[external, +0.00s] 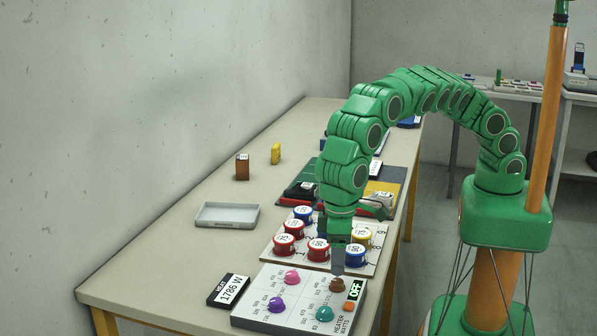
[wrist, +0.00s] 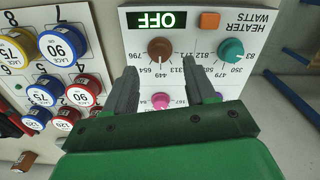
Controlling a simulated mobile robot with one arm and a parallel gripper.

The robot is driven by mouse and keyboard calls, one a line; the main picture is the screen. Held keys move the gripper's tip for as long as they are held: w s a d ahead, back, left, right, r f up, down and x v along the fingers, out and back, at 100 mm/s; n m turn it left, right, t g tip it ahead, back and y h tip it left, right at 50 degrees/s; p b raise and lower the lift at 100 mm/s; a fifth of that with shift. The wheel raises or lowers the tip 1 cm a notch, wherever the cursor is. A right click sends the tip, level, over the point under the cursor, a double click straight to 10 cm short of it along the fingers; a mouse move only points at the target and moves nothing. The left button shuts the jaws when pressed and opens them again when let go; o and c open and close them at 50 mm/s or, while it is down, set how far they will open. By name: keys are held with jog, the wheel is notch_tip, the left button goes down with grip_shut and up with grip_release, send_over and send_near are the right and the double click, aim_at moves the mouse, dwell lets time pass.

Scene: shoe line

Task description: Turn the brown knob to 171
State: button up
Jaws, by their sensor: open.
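The brown knob (external: 337,285) sits on the white heater panel (external: 262,318). My gripper (external: 338,270) is above the panel, pointing down near the knob. In the wrist view my gripper (wrist: 160,66) is open and empty, with one fingertip on each side of the knob's column, just short of the knob in the picture. I see no contact. The panel's small display (wrist: 156,20) reads OFF.
A pink knob (external: 292,277), a purple knob (external: 276,304), a teal knob (external: 324,313) and an orange button (wrist: 209,20) share the panel. A black display (external: 229,290) left of it reads 1786 W. Several lace tins (external: 318,249) stand behind. A grey tray (external: 227,215) lies farther back.

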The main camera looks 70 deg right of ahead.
aim_at(337, 280)
jog(key=shift+f, duration=2.4)
jog(key=shift+c, duration=0.3)
grip_shut()
